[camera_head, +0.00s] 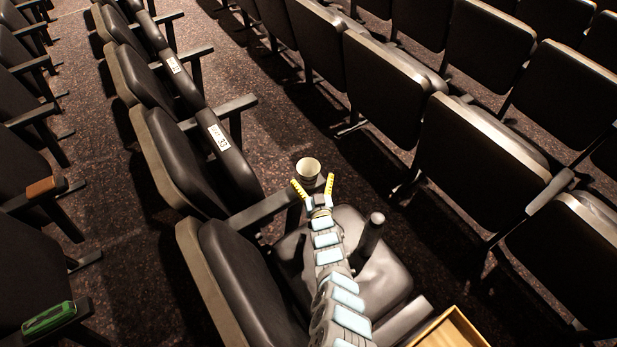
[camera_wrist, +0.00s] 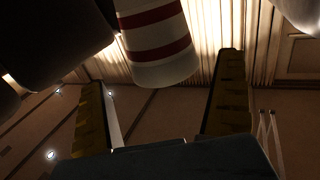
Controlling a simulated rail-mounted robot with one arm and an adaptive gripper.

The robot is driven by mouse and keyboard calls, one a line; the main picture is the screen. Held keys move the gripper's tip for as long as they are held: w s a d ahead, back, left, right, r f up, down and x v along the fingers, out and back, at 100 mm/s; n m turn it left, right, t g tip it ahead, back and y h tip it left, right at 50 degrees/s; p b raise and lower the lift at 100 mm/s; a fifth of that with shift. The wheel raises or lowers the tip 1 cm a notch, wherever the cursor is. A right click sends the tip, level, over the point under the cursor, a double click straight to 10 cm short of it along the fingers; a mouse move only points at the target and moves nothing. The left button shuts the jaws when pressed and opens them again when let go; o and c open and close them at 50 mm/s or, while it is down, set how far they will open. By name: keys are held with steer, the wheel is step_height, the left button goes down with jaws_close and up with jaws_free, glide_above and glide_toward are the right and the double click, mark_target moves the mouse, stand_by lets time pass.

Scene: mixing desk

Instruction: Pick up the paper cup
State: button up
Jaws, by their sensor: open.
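The paper cup (camera_head: 308,168) shows its pale rim in the head view, at the front end of a seat armrest (camera_head: 262,211). In the wrist view, the cup (camera_wrist: 157,38) is white with red bands, seen from low down, its top cut off by the frame. My gripper (camera_head: 312,179) is open, with its yellow fingers spread just on the near side of the cup. In the wrist view, the gripper (camera_wrist: 165,68) has one finger on each side of the cup, with visible gaps. I cannot tell how far the cup reaches between the fingers.
Rows of dark folding seats (camera_head: 390,90) stand on both sides. A brown object (camera_head: 46,187) and a green object (camera_head: 48,318) lie on armrests at the left. A wooden box (camera_head: 450,332) is at the bottom right. The speckled aisle floor (camera_head: 265,110) beyond the cup is clear.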

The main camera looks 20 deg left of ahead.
mark_target(306, 160)
steer(key=b+x, duration=0.3)
steer(key=shift+w+a, duration=0.1)
steer(key=shift+a, duration=0.2)
steer(key=shift+w+a+r+b, duration=0.2)
steer(key=shift+w+a+b, duration=0.1)
steer(key=shift+w+b, duration=0.3)
steer(key=c, duration=0.7)
steer(key=shift+o, duration=0.2)
